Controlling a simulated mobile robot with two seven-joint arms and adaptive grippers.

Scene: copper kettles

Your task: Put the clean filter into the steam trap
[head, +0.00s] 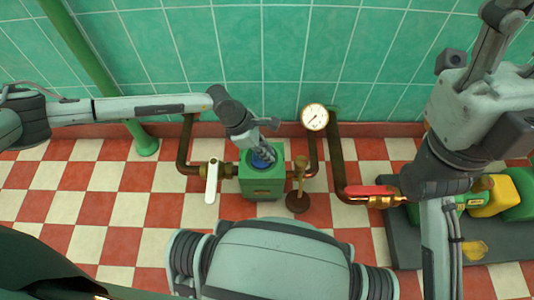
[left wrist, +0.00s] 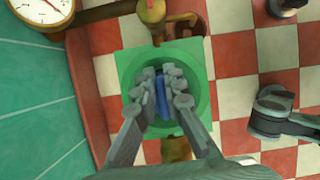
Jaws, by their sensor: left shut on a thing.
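The steam trap (head: 262,186) is a green box in the pipe line on the floor by the wall. Its round open top (left wrist: 203,98) faces up in the left wrist view. My left gripper (head: 268,152) points down over this opening. In the left wrist view its fingers (left wrist: 161,93) are shut on a blue filter (left wrist: 161,100). The filter is within the outline of the opening, partly hidden by the fingers; I cannot tell how deep it sits. My right gripper (head: 497,45) is raised at the upper right, cut by the frame edge, and its jaw opening is unclear.
A white-handled valve (head: 212,183) is left of the trap, and a red-handled valve (head: 370,191) is at right. A gauge (head: 314,117) stands behind. A brass piece with a dark round base (head: 298,203) stands close right. A dark tray (head: 405,250) holds yellow and green things.

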